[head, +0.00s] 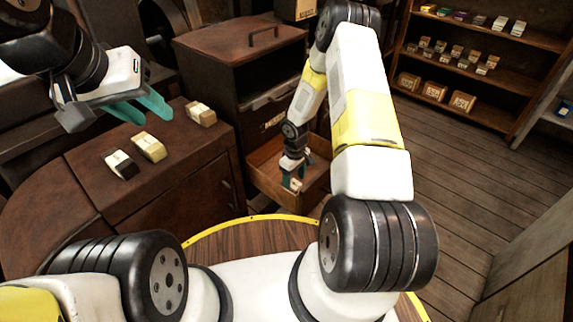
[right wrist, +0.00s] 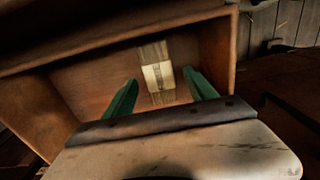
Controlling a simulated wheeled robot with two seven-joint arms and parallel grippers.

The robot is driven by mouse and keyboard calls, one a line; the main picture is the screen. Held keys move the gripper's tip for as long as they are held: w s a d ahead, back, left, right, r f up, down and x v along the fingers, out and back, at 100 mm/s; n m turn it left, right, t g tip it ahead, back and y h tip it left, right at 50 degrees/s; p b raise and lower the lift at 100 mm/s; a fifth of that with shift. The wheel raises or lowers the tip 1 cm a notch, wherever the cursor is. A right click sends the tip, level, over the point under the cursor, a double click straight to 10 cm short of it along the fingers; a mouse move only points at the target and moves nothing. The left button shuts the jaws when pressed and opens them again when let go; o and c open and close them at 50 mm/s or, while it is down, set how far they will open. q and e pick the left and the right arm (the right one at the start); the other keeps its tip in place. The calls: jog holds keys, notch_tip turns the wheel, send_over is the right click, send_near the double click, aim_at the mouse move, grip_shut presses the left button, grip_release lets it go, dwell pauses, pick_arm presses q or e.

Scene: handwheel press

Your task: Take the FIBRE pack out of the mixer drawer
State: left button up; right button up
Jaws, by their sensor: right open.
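The mixer drawer (head: 262,185) is pulled open, low in the cabinet. A beige pack with a pale label lies inside it, and it shows in the right wrist view (right wrist: 157,75); its label is too small to read, so I cannot confirm that it is FIBRE. My right gripper (head: 292,184) reaches down into the drawer. In the right wrist view its green fingers (right wrist: 162,90) are open, one on each side of the pack, with gaps visible. My left gripper (head: 154,116) is open and empty above the brown counter.
Several small packs, such as a tan one (head: 149,147), lie on the brown counter (head: 190,150) at left. The dark cabinet (head: 235,70) rises behind the drawer. Stocked shelves (head: 490,62) stand at the back right. The wooden floor (head: 455,180) at right is clear.

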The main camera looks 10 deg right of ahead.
aim_at(295, 184)
jog(key=shift+d+f, duration=0.1)
jog(key=shift+f, duration=1.45)
grip_shut()
jog(key=shift+r, duration=0.1)
